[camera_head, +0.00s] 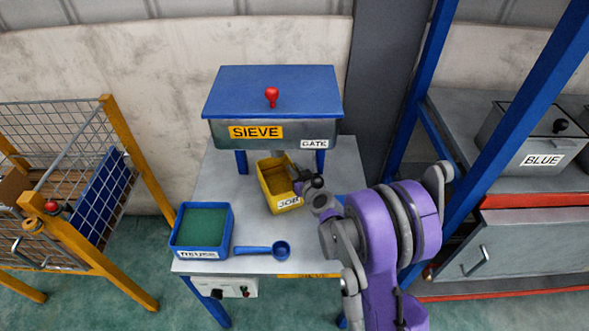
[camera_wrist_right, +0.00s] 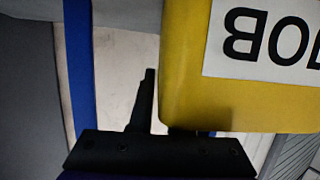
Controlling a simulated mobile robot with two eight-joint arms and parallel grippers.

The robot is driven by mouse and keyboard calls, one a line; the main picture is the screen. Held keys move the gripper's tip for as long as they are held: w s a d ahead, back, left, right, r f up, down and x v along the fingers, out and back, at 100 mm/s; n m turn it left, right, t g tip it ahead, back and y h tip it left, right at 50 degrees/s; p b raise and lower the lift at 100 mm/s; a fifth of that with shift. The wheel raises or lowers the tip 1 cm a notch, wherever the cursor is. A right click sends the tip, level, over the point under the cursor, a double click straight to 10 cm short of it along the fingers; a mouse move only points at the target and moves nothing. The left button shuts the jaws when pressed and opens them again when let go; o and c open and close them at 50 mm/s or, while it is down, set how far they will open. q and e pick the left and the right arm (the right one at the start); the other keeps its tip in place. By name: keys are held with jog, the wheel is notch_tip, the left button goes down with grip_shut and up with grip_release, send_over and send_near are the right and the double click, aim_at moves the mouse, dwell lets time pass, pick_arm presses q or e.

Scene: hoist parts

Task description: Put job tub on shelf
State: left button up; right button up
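The yellow job tub (camera_head: 289,203) stands on the grey table (camera_head: 338,232), below the front of the sieve box, with its label facing me. It also shows close up in the right wrist view (camera_wrist_right: 185,95), its label upside down. My right gripper (camera_head: 299,180) is at the tub's right rim. In the wrist view one dark finger (camera_wrist_right: 146,100) shows just left of the tub's edge, with a narrow gap seen between them. The other finger is hidden behind the tub, so its hold is unclear. My left gripper is not in view. The shelf (camera_head: 437,103) is at the right.
The sieve box (camera_head: 273,91) with a red knob stands over the back of the table. A blue reuse tub (camera_head: 201,230) and a blue scoop (camera_head: 264,250) are at the front. A grey blue-labelled bin (camera_head: 515,142) and blue posts (camera_head: 498,120) stand right. A wire cage (camera_head: 70,185) is left.

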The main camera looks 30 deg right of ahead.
jog(key=shift+o, duration=1.1)
